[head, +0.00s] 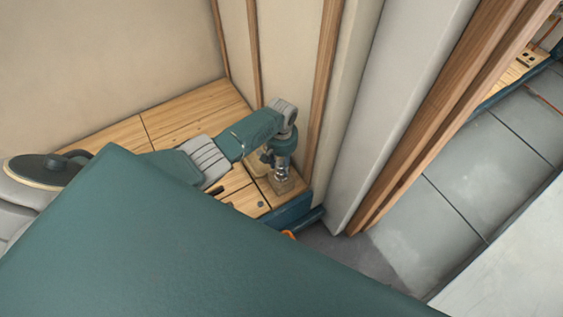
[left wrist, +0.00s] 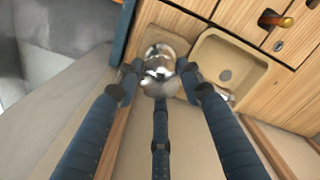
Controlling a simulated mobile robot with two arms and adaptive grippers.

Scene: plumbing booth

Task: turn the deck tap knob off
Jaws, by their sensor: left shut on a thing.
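In the head view my left gripper (head: 279,160) points down over the tap in the counter corner. A little of the chrome tap (head: 282,173) shows under the fingers. The knob's turn angle cannot be told. My right gripper is out of view.
The beige basin (left wrist: 212,76) lies right beside the tap. A brass-coloured handle (left wrist: 275,19) sits on the wood beyond. In the head view a wooden post (head: 322,90) and wall stand close to the arm. A large teal surface fills the front.

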